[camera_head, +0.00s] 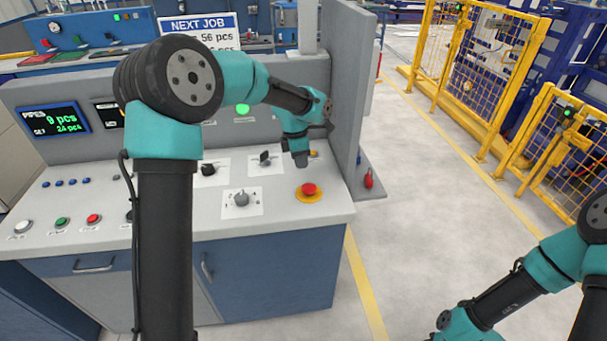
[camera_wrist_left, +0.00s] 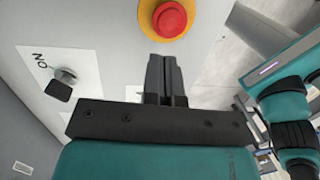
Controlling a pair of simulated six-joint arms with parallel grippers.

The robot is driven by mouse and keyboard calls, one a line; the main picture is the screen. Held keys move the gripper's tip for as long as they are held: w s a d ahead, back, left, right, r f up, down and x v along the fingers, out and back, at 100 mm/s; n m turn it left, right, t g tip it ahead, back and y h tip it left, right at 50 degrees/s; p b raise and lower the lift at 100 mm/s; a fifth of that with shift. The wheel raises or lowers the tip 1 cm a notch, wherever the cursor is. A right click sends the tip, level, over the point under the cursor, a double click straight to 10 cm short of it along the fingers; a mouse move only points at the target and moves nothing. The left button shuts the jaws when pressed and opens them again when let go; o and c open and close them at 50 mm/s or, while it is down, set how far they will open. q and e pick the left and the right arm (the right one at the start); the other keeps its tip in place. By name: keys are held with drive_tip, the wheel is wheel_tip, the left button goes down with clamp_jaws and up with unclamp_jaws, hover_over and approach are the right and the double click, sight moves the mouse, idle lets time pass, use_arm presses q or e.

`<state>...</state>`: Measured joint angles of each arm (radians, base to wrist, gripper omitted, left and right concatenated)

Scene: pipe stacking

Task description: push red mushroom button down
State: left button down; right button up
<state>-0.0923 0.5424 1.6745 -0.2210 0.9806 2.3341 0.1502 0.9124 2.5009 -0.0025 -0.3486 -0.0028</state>
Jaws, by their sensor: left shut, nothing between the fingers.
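The red mushroom button (camera_head: 309,188) sits on a round yellow base (camera_head: 309,196) near the right end of the console top. It also shows in the left wrist view (camera_wrist_left: 170,19), just beyond the fingertips. My left gripper (camera_head: 301,160) is above the console, a little behind and above the button in the head view. In the left wrist view its two fingers (camera_wrist_left: 164,60) are shut together with nothing between them. My right gripper is not clearly in view.
A rotary selector (camera_head: 241,199) stands left of the button, and a black switch (camera_head: 265,158) is behind it. Red and green push buttons line the console's left part. A grey side panel (camera_head: 352,90) rises behind the gripper. Floor right of the console is clear, up to yellow fencing (camera_head: 470,75).

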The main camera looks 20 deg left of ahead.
use_arm(q)
wheel_tip(320, 180, up, 7)
drive_tip(key=a, duration=0.1)
drive_tip(key=shift+w, duration=0.2)
drive_tip(key=shift+r, duration=0.1)
